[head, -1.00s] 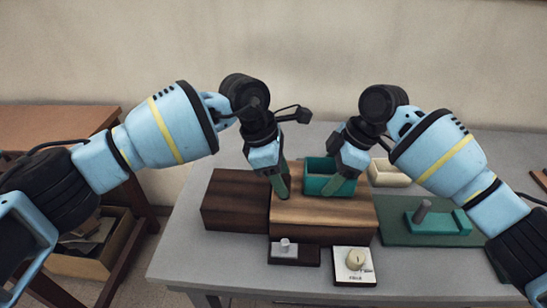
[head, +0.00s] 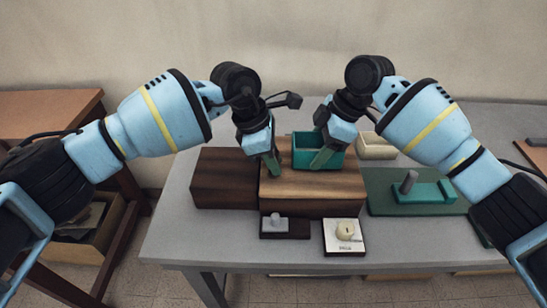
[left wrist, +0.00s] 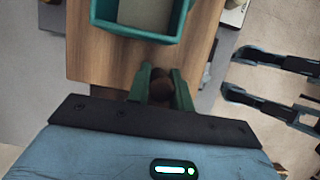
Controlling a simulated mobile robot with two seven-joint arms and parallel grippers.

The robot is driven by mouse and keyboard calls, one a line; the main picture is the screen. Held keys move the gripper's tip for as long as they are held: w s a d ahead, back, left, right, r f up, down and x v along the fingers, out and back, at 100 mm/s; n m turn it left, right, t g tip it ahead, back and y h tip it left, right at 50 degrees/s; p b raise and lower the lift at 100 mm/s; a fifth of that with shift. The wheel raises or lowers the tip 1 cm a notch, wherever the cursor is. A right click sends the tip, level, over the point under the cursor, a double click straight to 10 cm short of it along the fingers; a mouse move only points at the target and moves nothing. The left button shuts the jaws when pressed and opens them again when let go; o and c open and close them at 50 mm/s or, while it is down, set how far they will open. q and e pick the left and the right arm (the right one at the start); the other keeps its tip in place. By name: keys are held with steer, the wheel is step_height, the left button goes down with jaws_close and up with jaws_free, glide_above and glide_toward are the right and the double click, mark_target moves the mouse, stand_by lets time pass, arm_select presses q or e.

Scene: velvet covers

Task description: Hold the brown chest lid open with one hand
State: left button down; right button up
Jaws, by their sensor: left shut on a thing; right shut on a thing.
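The brown chest (head: 310,207) stands mid-table in the head view. Its lighter wood-grained lid (head: 345,186) lies flat and looks shut. A teal open box (head: 319,141) stands on the lid; it also shows in the left wrist view (left wrist: 100,14). My left gripper (head: 275,172) is low over the left part of the lid. In the left wrist view its green fingers (left wrist: 160,90) are shut on a small brown knob (left wrist: 161,84). My right gripper (head: 318,163) is shut at the teal box's front wall; its exact hold is partly hidden.
A dark brown block (head: 223,178) adjoins the chest's left side. A grey knob on a dark base (head: 285,228) and a cream dial on a white plate (head: 344,238) sit in front. A teal fixture (head: 420,192) and cream box (head: 376,150) are at right. The table's left front (head: 190,235) is clear.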

stand_by(0.4)
arm_select(q)
steer(key=shift+a+r, duration=0.1)
steer(key=shift+a, duration=7.7)
